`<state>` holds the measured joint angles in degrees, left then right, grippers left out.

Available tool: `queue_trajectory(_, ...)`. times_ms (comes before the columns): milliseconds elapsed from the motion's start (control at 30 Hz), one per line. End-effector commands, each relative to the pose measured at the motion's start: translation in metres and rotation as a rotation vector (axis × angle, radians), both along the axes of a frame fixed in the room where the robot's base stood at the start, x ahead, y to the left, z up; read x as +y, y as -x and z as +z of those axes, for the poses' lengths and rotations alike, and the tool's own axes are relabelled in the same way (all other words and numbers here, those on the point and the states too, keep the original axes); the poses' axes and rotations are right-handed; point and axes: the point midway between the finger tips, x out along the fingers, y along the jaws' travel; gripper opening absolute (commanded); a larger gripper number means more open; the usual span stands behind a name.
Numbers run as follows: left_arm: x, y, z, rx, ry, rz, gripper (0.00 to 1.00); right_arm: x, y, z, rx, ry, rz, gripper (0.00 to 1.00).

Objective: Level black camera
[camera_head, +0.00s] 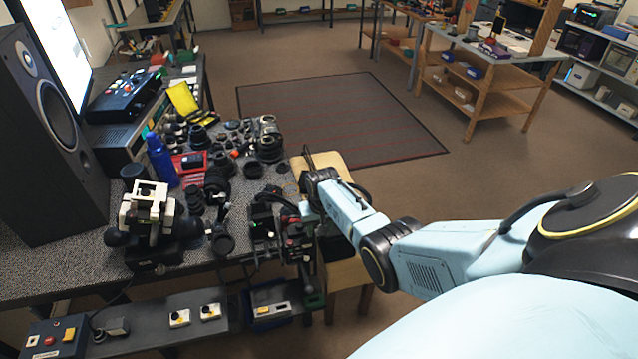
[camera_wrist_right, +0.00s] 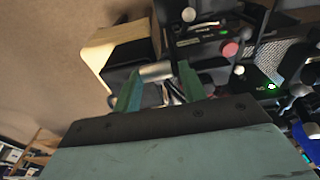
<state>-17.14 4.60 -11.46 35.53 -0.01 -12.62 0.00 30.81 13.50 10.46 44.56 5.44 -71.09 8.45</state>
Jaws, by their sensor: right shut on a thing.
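A black camera-like device (camera_head: 264,222) stands at the table's right edge, beside my right gripper. In the wrist view a dark unit (camera_wrist_right: 205,38) with a small green light and a red knob (camera_wrist_right: 230,48) lies just beyond the fingers; I cannot tell for sure that it is the same device. My right gripper (camera_wrist_right: 160,82) has its green fingers on either side of a short silver cylinder (camera_wrist_right: 157,71), closed on it. What the cylinder joins is partly hidden. In the head view the fingertips are hard to make out. My left gripper is not in view.
A white camera (camera_head: 150,205) sits on a black mount at the table's left. Many lenses crowd the table near a blue bottle (camera_head: 160,158). A large speaker (camera_head: 45,135) stands at far left. A wooden stool (camera_head: 345,272) is beside the table. The floor beyond is open.

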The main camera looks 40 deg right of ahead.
Motion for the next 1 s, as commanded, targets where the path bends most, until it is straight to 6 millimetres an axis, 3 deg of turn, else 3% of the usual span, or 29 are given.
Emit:
queue_trajectory(33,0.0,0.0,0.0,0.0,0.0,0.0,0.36,-0.009,0.0,0.002,-0.006,0.018,-0.003,0.01)
queue_trajectory(167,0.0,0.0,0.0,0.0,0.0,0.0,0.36,-0.009,0.0,0.002,-0.006,0.018,-0.002,0.01)
queue_trajectory(200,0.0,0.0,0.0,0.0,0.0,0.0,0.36,-0.009,0.0,0.002,-0.006,0.018,-0.002,0.43)
queue_trajectory(300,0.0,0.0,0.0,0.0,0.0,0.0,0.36,-0.008,0.0,0.002,-0.005,0.017,-0.003,0.56)
queue_trajectory(767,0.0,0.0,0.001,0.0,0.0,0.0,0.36,-0.004,0.0,0.002,-0.002,0.009,-0.001,0.56)
queue_trajectory(1000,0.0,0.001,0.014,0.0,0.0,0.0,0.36,-0.002,0.002,0.028,-0.004,0.008,-0.001,0.56)
